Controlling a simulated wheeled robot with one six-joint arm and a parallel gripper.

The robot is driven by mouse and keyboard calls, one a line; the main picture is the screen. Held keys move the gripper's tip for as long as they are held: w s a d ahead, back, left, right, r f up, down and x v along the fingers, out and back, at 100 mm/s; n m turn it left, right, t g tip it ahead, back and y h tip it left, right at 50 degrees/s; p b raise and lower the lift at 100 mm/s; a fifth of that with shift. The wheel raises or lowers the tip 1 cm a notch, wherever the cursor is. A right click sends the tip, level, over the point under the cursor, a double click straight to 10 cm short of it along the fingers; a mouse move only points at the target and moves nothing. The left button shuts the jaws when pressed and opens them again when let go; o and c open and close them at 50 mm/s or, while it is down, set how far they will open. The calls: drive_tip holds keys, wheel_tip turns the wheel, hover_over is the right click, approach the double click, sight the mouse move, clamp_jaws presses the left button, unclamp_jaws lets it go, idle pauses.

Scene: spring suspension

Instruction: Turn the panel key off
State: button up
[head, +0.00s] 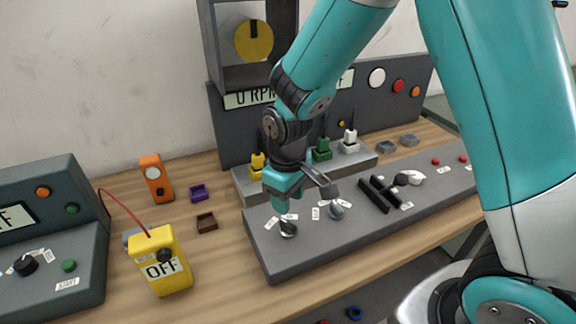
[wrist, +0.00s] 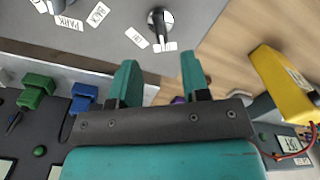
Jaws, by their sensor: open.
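A small dark rotary switch with a silvery face, which looks like the panel key (head: 288,229), stands on the front left of the sloping grey panel (head: 275,262). White labels lie around it. It also shows in the wrist view (wrist: 158,18), at the top middle, just beyond the fingertips. Its label text is too small to read surely, and I cannot tell which position it is in. My gripper (wrist: 159,60) is open and empty, its two teal fingers apart. In the head view my gripper (head: 285,203) hangs just above and behind the key, apparently not touching it.
A second knob (head: 336,211) and a black lever slot (head: 380,193) lie to the right on the panel. A yellow box (head: 160,262) reading OFF and an orange device (head: 156,179) stand left. Coloured connectors line the ledge behind. Wooden table is free between box and panel.

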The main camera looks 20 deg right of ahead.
wheel_tip(320, 180, up, 10)
drive_tip(key=shift+b, duration=0.35)
drive_tip(key=shift+s, duration=0.1)
drive_tip(key=s+a+r+y, duration=0.2)
drive_tip(key=s+r, duration=0.1)
drive_tip(key=s, duration=0.6)
drive_tip(key=s+a+r+y, duration=0.2)
drive_tip(key=s+r, duration=0.1)
drive_tip(key=s, duration=0.6)
drive_tip(key=shift+a+n, duration=0.25)
drive_tip(key=shift+n, duration=0.15)
drive_tip(key=shift+r, duration=0.1)
